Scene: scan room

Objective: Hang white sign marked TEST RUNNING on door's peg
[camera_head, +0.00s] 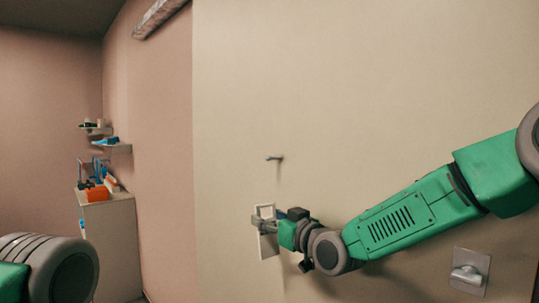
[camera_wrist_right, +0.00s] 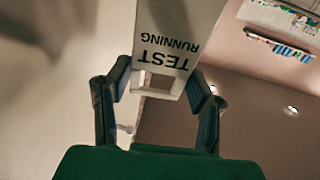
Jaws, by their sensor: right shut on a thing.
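The beige door (camera_head: 350,120) fills the middle and right of the head view. Its small grey peg (camera_head: 274,157) sticks out from the door face. My right gripper (camera_head: 264,222) is below the peg, shut on the white sign (camera_head: 268,245). The sign hangs down from the fingers, below and slightly left of the peg and apart from it. In the right wrist view the sign (camera_wrist_right: 170,35) reads TEST RUNNING upside down and has a rectangular opening between the fingers (camera_wrist_right: 158,82). My left gripper is out of view; only part of my left arm shows at lower left.
A metal door handle (camera_head: 468,272) sits low on the right of the door. Left of the door, a cabinet (camera_head: 112,240) holds an orange item (camera_head: 97,194), with small wall shelves (camera_head: 117,148) above. The door around the peg is clear.

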